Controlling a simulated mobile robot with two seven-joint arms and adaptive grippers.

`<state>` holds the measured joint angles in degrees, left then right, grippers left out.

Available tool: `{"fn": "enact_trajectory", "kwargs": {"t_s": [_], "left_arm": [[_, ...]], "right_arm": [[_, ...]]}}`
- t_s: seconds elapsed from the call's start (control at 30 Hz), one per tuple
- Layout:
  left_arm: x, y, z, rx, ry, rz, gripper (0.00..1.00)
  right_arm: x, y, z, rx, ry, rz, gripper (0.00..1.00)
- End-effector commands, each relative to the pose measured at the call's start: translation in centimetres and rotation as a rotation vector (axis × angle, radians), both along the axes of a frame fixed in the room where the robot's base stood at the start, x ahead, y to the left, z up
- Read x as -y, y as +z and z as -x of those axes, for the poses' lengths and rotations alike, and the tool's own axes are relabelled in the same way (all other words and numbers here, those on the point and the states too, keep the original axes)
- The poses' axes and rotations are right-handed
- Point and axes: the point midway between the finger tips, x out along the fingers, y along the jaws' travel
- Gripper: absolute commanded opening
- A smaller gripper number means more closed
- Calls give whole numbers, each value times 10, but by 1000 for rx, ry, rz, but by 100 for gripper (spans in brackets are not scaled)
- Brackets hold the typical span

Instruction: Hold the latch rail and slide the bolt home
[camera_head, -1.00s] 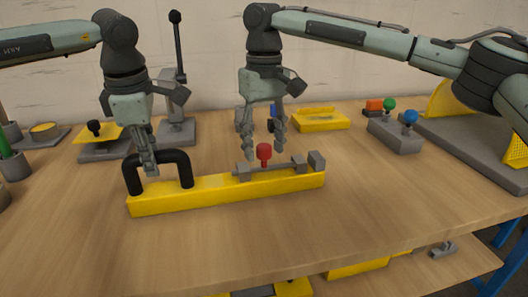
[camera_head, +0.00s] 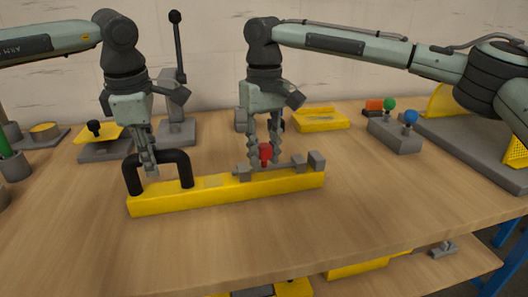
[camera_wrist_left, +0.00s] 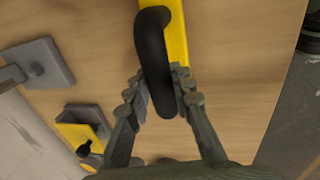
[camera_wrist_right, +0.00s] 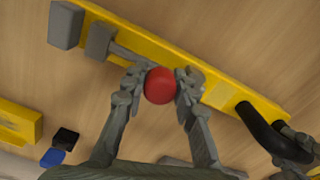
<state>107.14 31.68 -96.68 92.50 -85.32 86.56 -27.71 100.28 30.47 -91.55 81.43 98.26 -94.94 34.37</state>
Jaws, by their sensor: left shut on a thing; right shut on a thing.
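The yellow latch rail (camera_head: 225,195) lies on the wooden table with a black arched handle (camera_head: 184,158) at its left end. My left gripper (camera_head: 149,170) is shut on the handle; the left wrist view shows the fingers on both sides of its black bar (camera_wrist_left: 157,60). The grey bolt (camera_head: 284,168) lies on the rail's right half, with a red knob (camera_head: 265,152) standing on it. My right gripper (camera_head: 264,158) is shut on the red knob, which also shows between the fingertips in the right wrist view (camera_wrist_right: 160,86). The bolt's left end is partly hidden by the fingers.
A grey block (camera_head: 317,160) stands at the rail's right end. Behind are a yellow tray (camera_head: 320,119), a lever stand (camera_head: 177,125) and a grey box with coloured knobs (camera_head: 395,135). The table in front of the rail is clear.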

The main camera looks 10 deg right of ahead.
Motion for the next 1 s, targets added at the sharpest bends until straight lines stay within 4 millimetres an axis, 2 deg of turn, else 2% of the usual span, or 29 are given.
{"fn": "enact_trajectory", "kwargs": {"t_s": [0.27, 0.53, 0.8, 0.83, 1.0], "left_arm": [[0, 1, 0, 1, 0, 1, 0], [0, 1, 0, 0, 0, 1, 0], [-2, 0, 0, 0, 1, -2, 0], [-2, 0, 0, 0, 2, -2, 0], [-2, 0, 0, 0, 3, -3, 0]], "right_arm": [[7, 0, -1, 0, -1, -1, 0], [48, 0, -2, 1, -2, -1, 0], [51, 0, -2, 0, -3, 3, 0], [51, 0, -2, 0, -3, 4, 30], [51, 0, -2, 0, -2, 3, 49]]}}
